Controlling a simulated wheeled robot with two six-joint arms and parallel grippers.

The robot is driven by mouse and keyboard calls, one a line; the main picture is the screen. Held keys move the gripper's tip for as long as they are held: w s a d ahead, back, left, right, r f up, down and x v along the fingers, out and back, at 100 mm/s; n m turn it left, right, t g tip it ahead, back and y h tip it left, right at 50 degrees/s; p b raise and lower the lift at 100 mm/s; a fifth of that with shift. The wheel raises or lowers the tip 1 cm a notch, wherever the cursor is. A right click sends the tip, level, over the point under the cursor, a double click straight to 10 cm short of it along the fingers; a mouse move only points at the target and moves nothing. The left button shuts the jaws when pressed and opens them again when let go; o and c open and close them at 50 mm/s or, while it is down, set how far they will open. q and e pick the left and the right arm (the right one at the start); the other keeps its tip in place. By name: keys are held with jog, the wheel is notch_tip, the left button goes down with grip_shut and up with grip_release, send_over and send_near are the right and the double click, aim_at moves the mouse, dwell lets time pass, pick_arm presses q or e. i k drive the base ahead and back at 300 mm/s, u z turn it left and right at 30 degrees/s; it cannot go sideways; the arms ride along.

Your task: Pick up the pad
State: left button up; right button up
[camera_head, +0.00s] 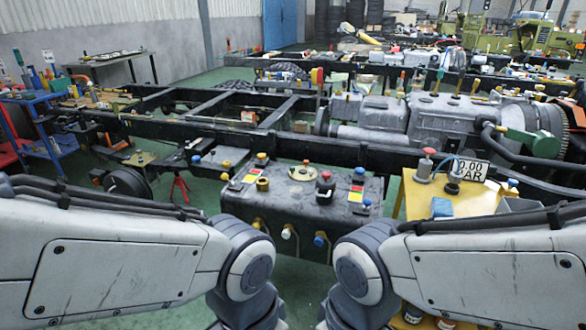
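A small blue pad-like item (441,207) lies on the yellow table (418,190) right of centre, near a gauge panel. I cannot tell for sure that it is the pad. My two arms come in from the left and right, and their joints bend down at the bottom centre. Both grippers are below the picture's edge, so their state is hidden. The blue item lies just beyond my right arm, and nothing is seen touching it.
A dark tank (300,195) with coloured caps and valves stands ahead, between my arms and the long chassis frame (225,131). The yellow table also holds a white "0.00 BAR" display (470,168) and a red-topped fitting (426,165). A blue cart (45,140) stands at the left.

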aim_at(441, 207)
jog(key=z, duration=0.9)
